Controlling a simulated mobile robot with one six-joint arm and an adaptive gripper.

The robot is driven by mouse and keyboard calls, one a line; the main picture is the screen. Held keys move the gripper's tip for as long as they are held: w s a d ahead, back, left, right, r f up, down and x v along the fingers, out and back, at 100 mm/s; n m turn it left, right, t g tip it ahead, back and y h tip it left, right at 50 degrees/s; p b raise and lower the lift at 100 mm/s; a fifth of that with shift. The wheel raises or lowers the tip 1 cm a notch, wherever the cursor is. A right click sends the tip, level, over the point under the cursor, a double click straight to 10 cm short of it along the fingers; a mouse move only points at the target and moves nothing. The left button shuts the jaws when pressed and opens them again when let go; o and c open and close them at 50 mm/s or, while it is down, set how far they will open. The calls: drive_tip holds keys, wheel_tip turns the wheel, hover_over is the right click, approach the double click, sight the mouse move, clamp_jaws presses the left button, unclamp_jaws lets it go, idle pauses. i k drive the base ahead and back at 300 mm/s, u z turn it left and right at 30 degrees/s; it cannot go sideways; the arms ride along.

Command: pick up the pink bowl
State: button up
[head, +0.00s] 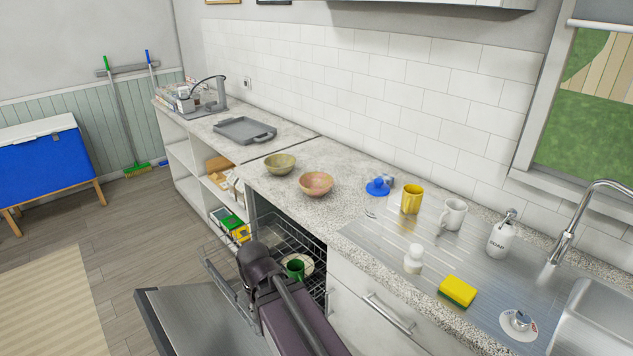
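The pink bowl (316,185) stands upright on the speckled counter, near its front edge and above the open dishwasher. An olive-green bowl (280,164) stands just behind it to the left, apart from it. Part of my arm shows low in the middle, in front of the dishwasher and below the counter top. My gripper does not show in the head view, so I cannot see its fingers or whether it holds anything. Nothing covers the pink bowl.
The open dishwasher has a rack with a green mug (295,269). Right of the pink bowl are a blue-lidded item (378,187), a yellow mug (412,199), a white mug (453,213) and a soap bottle (501,238). A grey tray (245,130) lies farther left.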

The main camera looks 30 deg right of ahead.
sight(315, 185)
drive_tip(key=z, duration=0.05)
drive_tip(key=i, duration=1.15)
drive_tip(key=z, duration=0.65)
